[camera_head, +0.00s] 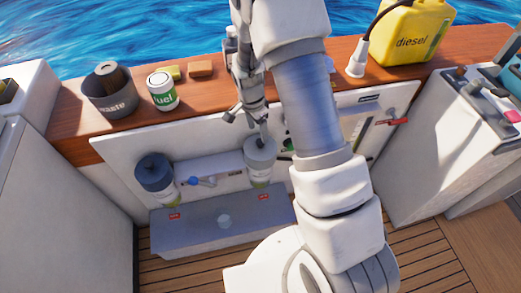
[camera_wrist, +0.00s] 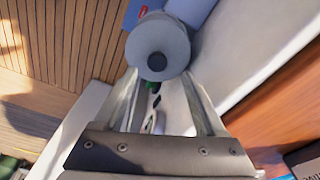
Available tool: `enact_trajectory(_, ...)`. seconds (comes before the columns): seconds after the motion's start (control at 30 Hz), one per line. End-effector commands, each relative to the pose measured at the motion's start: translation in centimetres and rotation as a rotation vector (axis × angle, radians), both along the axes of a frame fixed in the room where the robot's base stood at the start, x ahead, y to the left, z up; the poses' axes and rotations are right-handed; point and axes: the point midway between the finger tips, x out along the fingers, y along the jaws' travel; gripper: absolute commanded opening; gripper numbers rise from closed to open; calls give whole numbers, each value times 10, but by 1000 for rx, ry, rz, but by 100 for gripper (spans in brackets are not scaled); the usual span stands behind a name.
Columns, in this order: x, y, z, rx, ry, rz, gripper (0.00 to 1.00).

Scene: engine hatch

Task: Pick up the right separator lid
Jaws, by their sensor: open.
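The right separator lid (camera_head: 260,149) is a round grey cap on the right separator (camera_head: 260,176), whose clear bowl shows below it. In the wrist view the lid (camera_wrist: 158,35) is a grey disc with a dark round knob (camera_wrist: 157,62) on top. My gripper (camera_head: 248,117) is open and points down just above the lid, with one finger near the knob. In the wrist view my open fingers (camera_wrist: 159,78) spread to either side below the knob, with nothing held between them. I cannot tell whether a finger touches the lid. The left separator (camera_head: 155,176) has a dark blue lid.
A blue-handled valve (camera_head: 202,181) lies between the separators, above a grey box (camera_head: 224,232). A red handle (camera_head: 398,121) is at right.

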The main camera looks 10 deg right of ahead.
Motion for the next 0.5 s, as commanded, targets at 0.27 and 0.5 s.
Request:
enact_trajectory(0.27,-3,-6,-38,0,3,0,73)
enact_trajectory(0.5,-1,-7,-49,0,0,-1,73)
